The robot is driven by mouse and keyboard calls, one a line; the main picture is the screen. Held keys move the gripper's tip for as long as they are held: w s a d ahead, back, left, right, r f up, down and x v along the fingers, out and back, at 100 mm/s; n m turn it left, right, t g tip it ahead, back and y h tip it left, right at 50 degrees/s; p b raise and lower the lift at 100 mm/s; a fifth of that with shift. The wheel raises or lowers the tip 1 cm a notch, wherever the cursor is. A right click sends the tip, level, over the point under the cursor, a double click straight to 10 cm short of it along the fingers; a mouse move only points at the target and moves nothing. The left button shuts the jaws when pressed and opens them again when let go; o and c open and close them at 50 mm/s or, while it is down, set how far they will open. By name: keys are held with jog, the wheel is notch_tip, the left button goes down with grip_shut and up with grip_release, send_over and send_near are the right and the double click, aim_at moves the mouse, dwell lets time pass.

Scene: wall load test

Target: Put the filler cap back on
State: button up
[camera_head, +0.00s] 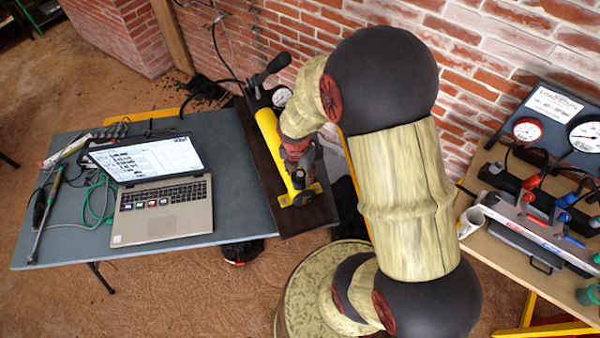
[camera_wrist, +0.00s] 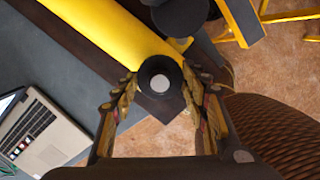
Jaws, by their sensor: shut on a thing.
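The yellow hand pump (camera_head: 268,128) lies on a dark board (camera_head: 308,215) at the right end of the table, and its yellow body (camera_wrist: 95,22) crosses the top left of the wrist view. A black round cap with a pale centre (camera_wrist: 160,82), which I take for the filler cap, is between my fingertips. My gripper (camera_wrist: 160,92) is shut on it, over the pump's near end. In the head view my gripper (camera_head: 299,165) is partly hidden by my wrist. The filler opening is not visible, and I cannot tell whether the cap touches the pump.
A black-rimmed gauge (camera_head: 282,97) and black lever handle (camera_head: 270,68) are at the pump's far end. An open laptop (camera_head: 160,205) sits on the grey table (camera_head: 75,240). A wooden bench (camera_head: 480,215) with gauges and valves stands right. A brick wall is behind.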

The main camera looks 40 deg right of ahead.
dwell(0.4)
jog(key=o, duration=1.1)
jog(key=shift+o, duration=1)
jog(key=o, duration=0.3)
jog(key=shift+r+p, duration=3.45)
jog(key=shift+r, duration=0.05)
jog(key=shift+c, duration=0.6)
grip_shut()
